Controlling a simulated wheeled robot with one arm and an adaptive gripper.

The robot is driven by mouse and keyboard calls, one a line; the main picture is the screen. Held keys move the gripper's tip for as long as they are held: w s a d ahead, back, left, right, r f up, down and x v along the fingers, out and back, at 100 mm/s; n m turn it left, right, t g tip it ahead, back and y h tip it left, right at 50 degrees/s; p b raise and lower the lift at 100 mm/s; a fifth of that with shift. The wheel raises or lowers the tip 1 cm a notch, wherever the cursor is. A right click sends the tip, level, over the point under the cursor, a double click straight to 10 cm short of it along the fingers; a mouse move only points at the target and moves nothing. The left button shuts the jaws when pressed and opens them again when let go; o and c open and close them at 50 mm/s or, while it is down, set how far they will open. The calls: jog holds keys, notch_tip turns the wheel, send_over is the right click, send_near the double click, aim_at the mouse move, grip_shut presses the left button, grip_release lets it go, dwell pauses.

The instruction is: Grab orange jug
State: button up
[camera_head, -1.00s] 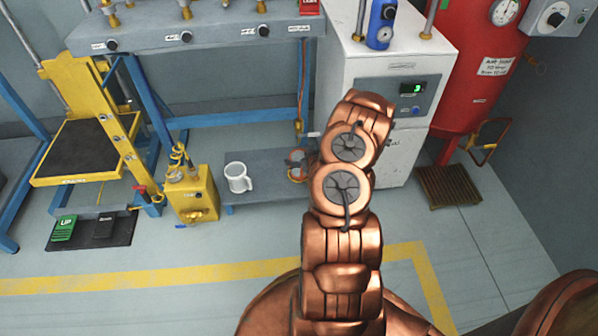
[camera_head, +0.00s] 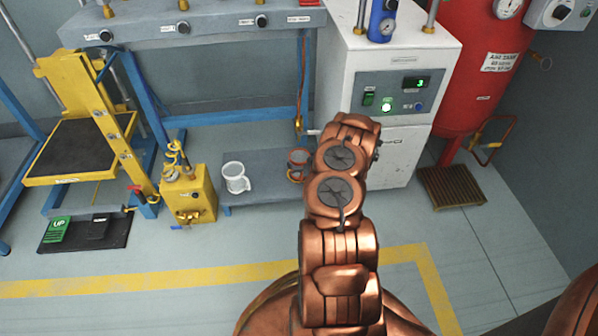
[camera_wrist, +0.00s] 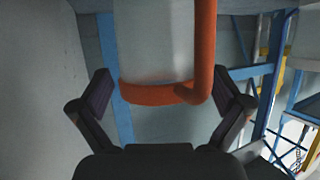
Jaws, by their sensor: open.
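The orange jug (camera_head: 297,166) shows beside my arm in the head view, on the right end of the low grey shelf, partly hidden by the arm. In the wrist view the jug (camera_wrist: 157,45) is large and close, with a pale body, an orange lower band and an orange upright handle on the right. My gripper (camera_wrist: 162,85) is open, with one dark finger on each side of the jug's lower part. I cannot tell whether either finger touches it. The head view does not show the fingers.
A white mug (camera_head: 236,177) stands on the same low shelf (camera_head: 262,190), left of the jug. A white cabinet (camera_head: 390,60) with a lit panel stands to the right. A yellow unit (camera_head: 188,197) is left of the shelf. The floor in front is clear.

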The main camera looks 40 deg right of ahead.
jog(key=shift+x, duration=0.8)
jog(key=shift+r, duration=0.1)
jog(key=c, duration=1.3)
jog(key=shift+o, duration=0.2)
jog(key=shift+r, duration=0.1)
